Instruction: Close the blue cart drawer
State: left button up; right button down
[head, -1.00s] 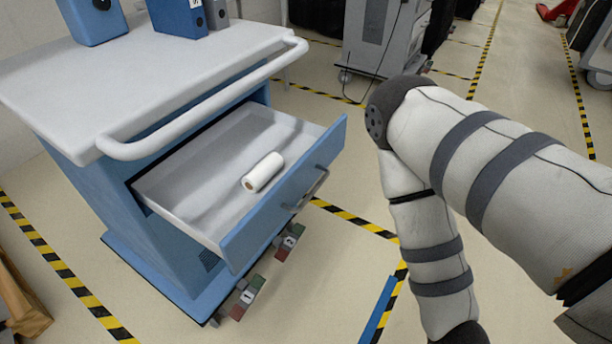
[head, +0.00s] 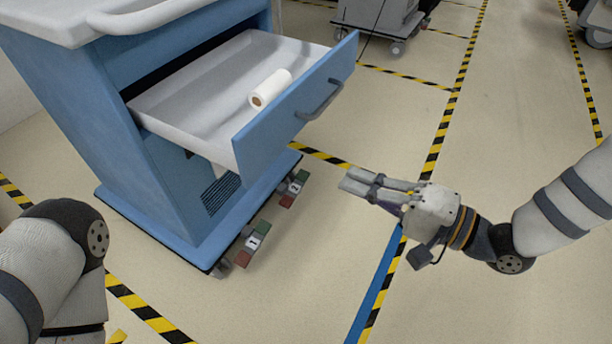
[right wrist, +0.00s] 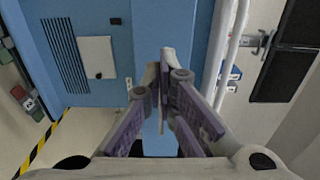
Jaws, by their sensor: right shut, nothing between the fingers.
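The blue cart (head: 170,170) stands at the left in the head view with its drawer (head: 300,105) pulled out. The drawer has a blue front, a grey bar handle (head: 320,100) and a white inside. A white roll (head: 270,88) lies in it. My right gripper (head: 350,182) is shut and empty, in front of the drawer and apart from it, fingers pointing left. In the right wrist view its fingertips (right wrist: 165,68) are together, with the cart's blue side (right wrist: 150,30) beyond. My left arm shows at the lower left of the head view, but its gripper is out of view.
A white push bar (head: 150,15) runs along the cart top. The cart's base has red and green pedals (head: 245,240). Yellow-black floor tape (head: 435,150) crosses open floor at the right. A grey wheeled cart (head: 385,18) stands at the back.

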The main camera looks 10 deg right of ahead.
aim_at(267, 144)
pick_arm(q)
jog(key=shift+d+f, duration=0.1)
jog(key=shift+f, duration=0.05)
pick_arm(e)
jog(key=x, duration=1.4)
jog(key=shift+w, duration=0.2)
